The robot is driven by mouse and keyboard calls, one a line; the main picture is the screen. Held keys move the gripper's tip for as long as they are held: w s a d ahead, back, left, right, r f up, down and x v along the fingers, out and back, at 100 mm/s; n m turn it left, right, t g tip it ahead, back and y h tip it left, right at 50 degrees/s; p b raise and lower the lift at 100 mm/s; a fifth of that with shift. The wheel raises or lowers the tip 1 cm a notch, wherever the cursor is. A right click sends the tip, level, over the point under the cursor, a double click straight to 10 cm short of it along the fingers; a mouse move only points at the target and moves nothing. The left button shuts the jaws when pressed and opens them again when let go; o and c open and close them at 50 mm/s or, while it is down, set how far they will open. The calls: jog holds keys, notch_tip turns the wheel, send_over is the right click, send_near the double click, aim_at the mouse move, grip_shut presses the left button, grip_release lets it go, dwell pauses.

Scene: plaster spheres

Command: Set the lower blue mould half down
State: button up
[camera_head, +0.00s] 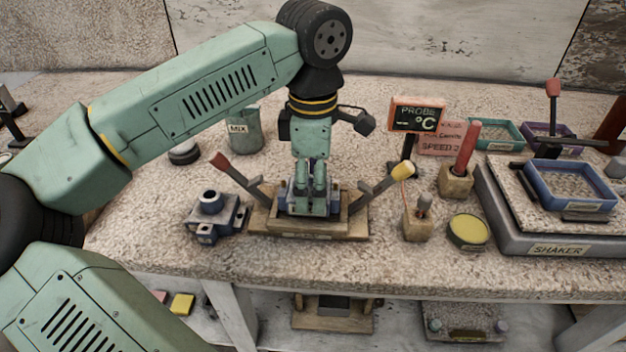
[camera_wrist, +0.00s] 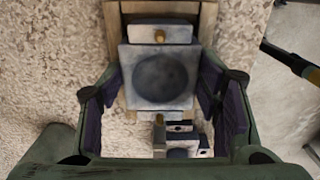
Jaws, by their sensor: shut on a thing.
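The lower blue mould half (camera_wrist: 158,78) is a blue-grey block with a round hollow in its top and a brass pin at two opposite ends. My gripper (camera_head: 312,205) is shut on it, with a dark finger pad at each side in the wrist view (camera_wrist: 163,98). The mould half is over or in a wooden cradle (camera_head: 330,235), whose wood also shows behind it in the wrist view (camera_wrist: 208,22). I cannot tell whether it touches the cradle floor. My fingers hide most of the mould half in the head view.
Two levers, one red-tipped (camera_head: 220,162) and one yellow-tipped (camera_head: 402,170), rise beside the cradle. A blue-grey block with a round neck (camera_head: 211,203) stands close on the left. A wooden block with a peg (camera_head: 417,222) and a yellow-filled dish (camera_head: 468,230) stand right, before the shaker (camera_head: 558,243).

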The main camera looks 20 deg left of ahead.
jog(key=shift+f+b, duration=0.7)
jog(key=shift+f, duration=0.2)
jog(key=o, duration=1.4)
jog(key=shift+c, duration=0.2)
jog(key=shift+r+p, duration=1.3)
jog(key=shift+r, duration=0.75)
jog(key=shift+f, duration=0.1)
